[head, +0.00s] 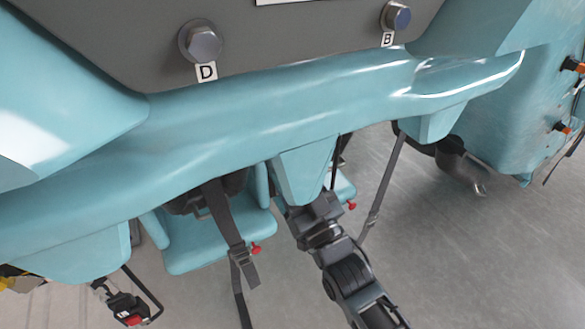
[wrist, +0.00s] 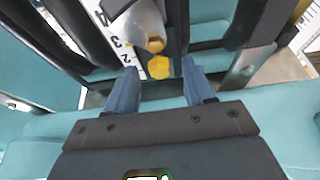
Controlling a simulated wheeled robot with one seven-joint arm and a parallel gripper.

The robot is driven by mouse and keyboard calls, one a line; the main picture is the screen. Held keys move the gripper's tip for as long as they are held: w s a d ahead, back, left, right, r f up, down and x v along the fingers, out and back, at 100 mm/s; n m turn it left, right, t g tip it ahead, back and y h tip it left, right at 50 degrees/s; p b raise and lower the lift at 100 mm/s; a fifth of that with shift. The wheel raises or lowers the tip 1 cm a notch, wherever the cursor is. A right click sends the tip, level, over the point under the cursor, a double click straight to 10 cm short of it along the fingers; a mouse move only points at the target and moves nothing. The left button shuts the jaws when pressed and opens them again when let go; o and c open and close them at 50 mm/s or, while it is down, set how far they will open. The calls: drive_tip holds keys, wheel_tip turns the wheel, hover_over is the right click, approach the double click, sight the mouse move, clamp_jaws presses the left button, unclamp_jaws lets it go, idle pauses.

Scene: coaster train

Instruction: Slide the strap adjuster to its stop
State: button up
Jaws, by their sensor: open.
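My gripper (wrist: 163,88) is open in the wrist view, with its two blue fingers apart over the teal edge of a seat. Beyond and between the fingers are a yellow hex piece (wrist: 158,67) and a white number strip (wrist: 122,42). I see nothing held. In the head view a dark strap (head: 226,215) hangs at left of centre with a black adjuster buckle (head: 241,256) on it. A thinner strap (head: 385,185) with a small buckle (head: 371,218) hangs further right. In the head view my gripper's fingertips are hidden behind the teal seat structure. I cannot identify an adjuster in the wrist view.
A teal beam (head: 270,110) crosses above my arm. A grey panel (head: 300,35) carries bolts D (head: 201,43) and B (head: 396,17). Red knobs (head: 256,248) sit on the teal seats. A black and red buckle (head: 128,309) hangs at lower left. The grey floor (head: 470,260) at right is clear.

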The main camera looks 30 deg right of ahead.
drive_tip(key=shift+w+r, duration=0.15)
drive_tip(key=shift+w, duration=0.35)
clamp_jaws()
idle(0.3)
